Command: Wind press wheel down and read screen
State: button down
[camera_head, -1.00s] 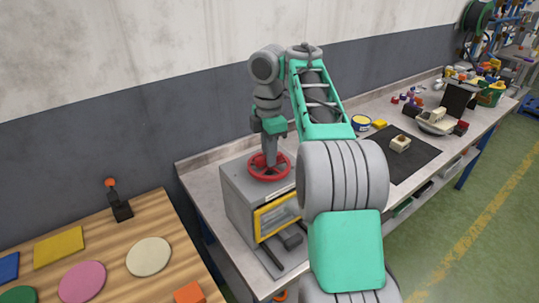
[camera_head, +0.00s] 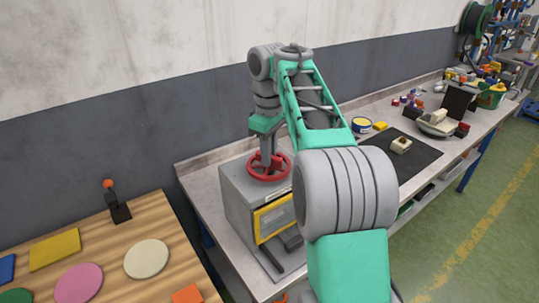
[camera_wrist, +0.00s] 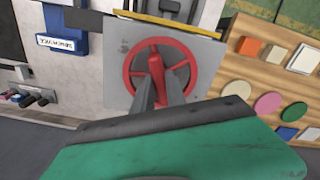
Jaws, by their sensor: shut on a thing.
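The red press wheel (camera_head: 269,166) lies flat on top of the grey press box (camera_head: 238,203). It also shows in the wrist view (camera_wrist: 135,71), with a red crank handle (camera_wrist: 155,65) standing out from it. My gripper (camera_wrist: 163,88) is over the wheel, its two grey fingers shut on the red handle. The head view shows my gripper pointing straight down from above. The press has a yellow-framed window (camera_head: 275,215) on its front. No readable screen shows in the head view; my arm covers the right side of the press.
A wooden board (camera_head: 98,250) with coloured discs, squares and a small lever (camera_head: 117,204) is at the left. On the bench to the right lie a dark mat (camera_head: 420,165) with a small block, a blue-rimmed tin (camera_head: 361,125) and several loose items.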

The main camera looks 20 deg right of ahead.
jog(key=m, duration=1.4)
jog(key=shift+m, duration=0.3)
jog(key=m, duration=0.3)
jog(key=shift+m, duration=0.3)
jog(key=m, duration=0.3)
jog(key=shift+m, duration=0.4)
jog(key=m, duration=0.6)
jog(key=shift+r, duration=0.1)
jog(key=m, duration=0.3)
jog(key=shift+m+p, duration=0.4)
jog(key=m, duration=0.3)
jog(key=shift+m, duration=0.4)
jog(key=m+p, duration=0.1)
jog(key=m, duration=0.2)
jog(key=shift+m+p, duration=0.3)
jog(key=shift+m, duration=1.8)
